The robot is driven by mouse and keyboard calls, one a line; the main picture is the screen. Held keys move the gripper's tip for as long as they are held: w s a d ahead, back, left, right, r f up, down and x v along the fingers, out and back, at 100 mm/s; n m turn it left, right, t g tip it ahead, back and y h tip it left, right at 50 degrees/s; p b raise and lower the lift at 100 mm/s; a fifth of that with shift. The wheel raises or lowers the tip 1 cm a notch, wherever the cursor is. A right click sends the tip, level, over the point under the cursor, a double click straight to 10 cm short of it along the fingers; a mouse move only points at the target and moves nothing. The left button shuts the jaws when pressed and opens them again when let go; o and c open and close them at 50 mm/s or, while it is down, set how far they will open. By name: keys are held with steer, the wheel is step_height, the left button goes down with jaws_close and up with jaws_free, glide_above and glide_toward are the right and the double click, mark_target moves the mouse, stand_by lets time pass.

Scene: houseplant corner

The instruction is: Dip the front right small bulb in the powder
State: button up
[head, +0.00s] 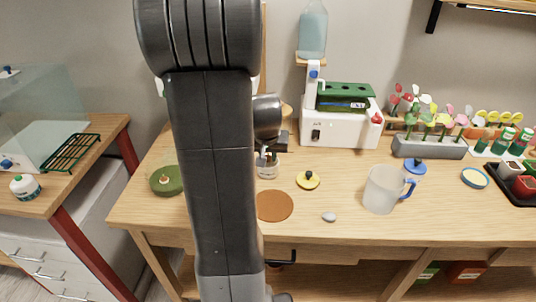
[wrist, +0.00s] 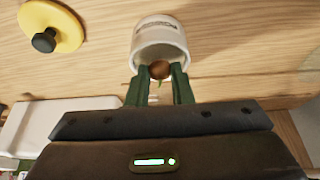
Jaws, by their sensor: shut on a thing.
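My gripper (wrist: 160,73) is shut on a small brown bulb (wrist: 159,69) with a green sprout towards my palm. The bulb is at the open mouth of a white jar (wrist: 160,28) with dark lettering; whether it touches powder inside is hidden. In the head view the jar (head: 267,170) stands on the table below my gripper (head: 268,153), and the bulb is too small to make out. A green dish (head: 168,187) to the left holds a small pale brown thing, perhaps another bulb.
A yellow lid with a dark knob (head: 308,181) lies right of the jar; it also shows in the wrist view (wrist: 66,22). A brown disc (head: 274,206), a small grey piece (head: 329,217) and a frosted jug (head: 382,190) stand nearer the front. A white machine (head: 340,130) is behind.

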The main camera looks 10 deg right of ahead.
steer(key=shift+f+b, duration=0.4)
steer(key=shift+f, duration=0.1)
stand_by(1.3)
steer(key=shift+r+p, duration=2.6)
steer(key=shift+r, duration=1)
steer(key=shift+f, duration=0.1)
